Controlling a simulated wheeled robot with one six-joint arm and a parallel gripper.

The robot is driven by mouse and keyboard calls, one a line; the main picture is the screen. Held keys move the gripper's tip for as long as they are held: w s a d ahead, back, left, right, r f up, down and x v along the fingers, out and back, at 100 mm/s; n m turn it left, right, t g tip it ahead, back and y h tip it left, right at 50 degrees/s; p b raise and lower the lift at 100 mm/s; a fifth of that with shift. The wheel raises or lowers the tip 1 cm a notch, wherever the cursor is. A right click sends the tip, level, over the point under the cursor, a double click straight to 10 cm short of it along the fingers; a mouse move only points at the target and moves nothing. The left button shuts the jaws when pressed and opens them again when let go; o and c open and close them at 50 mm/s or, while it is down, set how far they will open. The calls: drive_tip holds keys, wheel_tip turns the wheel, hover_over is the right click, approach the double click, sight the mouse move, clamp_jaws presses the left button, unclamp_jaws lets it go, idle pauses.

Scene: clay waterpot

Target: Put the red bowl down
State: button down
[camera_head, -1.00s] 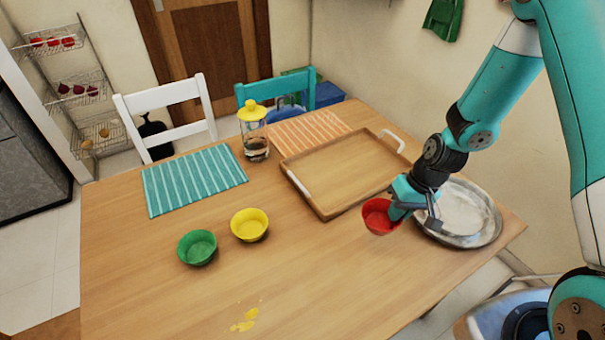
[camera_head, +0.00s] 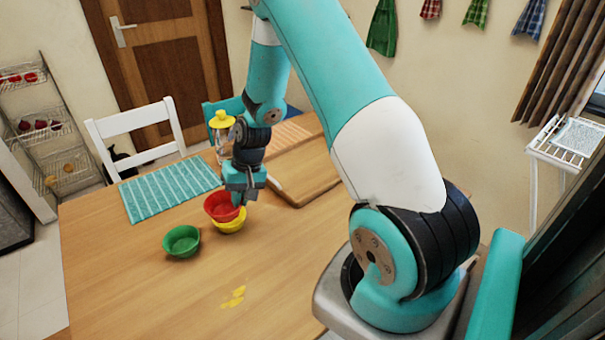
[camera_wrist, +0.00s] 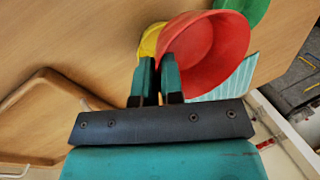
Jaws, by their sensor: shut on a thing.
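The red bowl (camera_head: 222,207) is held by its rim in my gripper (camera_head: 241,195), which is shut on it. In the wrist view the red bowl (camera_wrist: 208,55) shows between and beyond the fingers (camera_wrist: 158,80). The yellow bowl (camera_head: 230,225) is just below and partly hidden by the red bowl; it also shows in the wrist view (camera_wrist: 149,40). I cannot tell whether the two bowls touch. The green bowl (camera_head: 181,241) stands on the table to the left of them.
The wooden table (camera_head: 290,255) is clear in front of the bowls, apart from yellow spots (camera_head: 233,297). A striped teal mat (camera_head: 170,190) lies behind left. A wooden tray (camera_head: 305,180) and a yellow-lidded jar (camera_head: 221,122) are behind, partly hidden by my arm.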

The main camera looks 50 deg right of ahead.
drive_tip(key=w+d+r+m+t+h+b, duration=0.1)
drive_tip(key=w+d+r+m+b, duration=0.2)
drive_tip(key=d, duration=0.4)
drive_tip(key=d+r+m+t+h+b, duration=0.1)
drive_tip(key=d+r+m+b, duration=0.1)
drive_tip(key=d+m, duration=0.5)
wheel_tip(320, 180, up, 6)
drive_tip(key=m+h+b, duration=0.2)
drive_tip(key=m+b, duration=0.1)
drive_tip(key=m, duration=0.3)
hover_over(300, 172)
drive_tip(key=s+a, duration=0.3)
drive_tip(key=a, duration=0.2)
wheel_tip(300, 172, down, 19)
drive_tip(key=shift+s+r+b, duration=0.1)
drive_tip(key=shift+s+b, duration=0.05)
drive_tip(key=shift+b, duration=0.2)
drive_tip(key=c, duration=1.3)
unclamp_jaws()
drive_tip(key=shift+o, duration=0.2)
